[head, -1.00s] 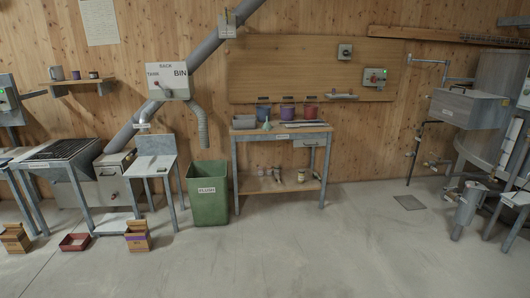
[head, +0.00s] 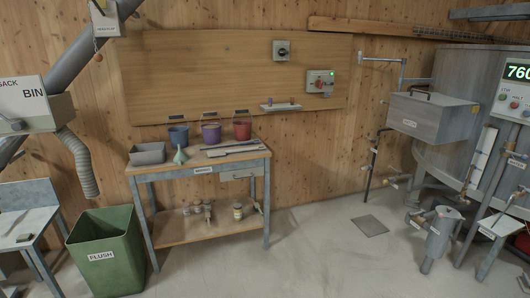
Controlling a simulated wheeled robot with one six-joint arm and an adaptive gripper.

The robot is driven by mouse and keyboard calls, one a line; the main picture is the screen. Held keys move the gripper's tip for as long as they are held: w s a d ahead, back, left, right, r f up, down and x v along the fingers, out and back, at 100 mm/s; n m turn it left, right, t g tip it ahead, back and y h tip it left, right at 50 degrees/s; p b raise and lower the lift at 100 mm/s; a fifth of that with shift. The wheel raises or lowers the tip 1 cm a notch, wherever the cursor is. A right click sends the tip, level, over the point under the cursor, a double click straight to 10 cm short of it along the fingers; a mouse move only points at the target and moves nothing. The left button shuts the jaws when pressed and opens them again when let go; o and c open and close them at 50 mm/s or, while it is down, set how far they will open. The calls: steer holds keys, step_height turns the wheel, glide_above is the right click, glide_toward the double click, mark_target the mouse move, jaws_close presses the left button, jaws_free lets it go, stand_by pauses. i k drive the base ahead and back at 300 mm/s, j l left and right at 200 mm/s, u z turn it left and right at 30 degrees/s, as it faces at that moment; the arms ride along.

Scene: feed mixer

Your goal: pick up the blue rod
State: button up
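I cannot make out a clear blue rod in the head view. A small wall shelf (head: 281,107) under the grey switch box carries a few tiny upright pieces, too small to identify. Flat grey long tools (head: 234,150) lie on the right part of the wooden workbench (head: 203,167); none of them looks blue. My gripper is not in view.
A green FLUSH bin (head: 105,252) stands left.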

mark_target(250, 142)
steer(key=i+u, duration=0.1)
steer(key=i, duration=0.85)
steer(key=i+l+u, duration=0.1)
steer(key=i, duration=0.85)
steer(key=i+l+u, duration=0.25)
steer(key=i, duration=0.2)
steer(key=i+l+u, duration=0.2)
steer(key=i, duration=0.2)
steer(key=i+l+z, duration=0.1)
steer(key=l, duration=0.25)
steer(key=i+l+z, duration=0.1)
steer(key=l, duration=0.25)
steer(key=i+l+z, duration=0.15)
steer(key=l, duration=0.2)
steer(key=i+l+z, duration=0.1)
steer(key=l, duration=0.25)
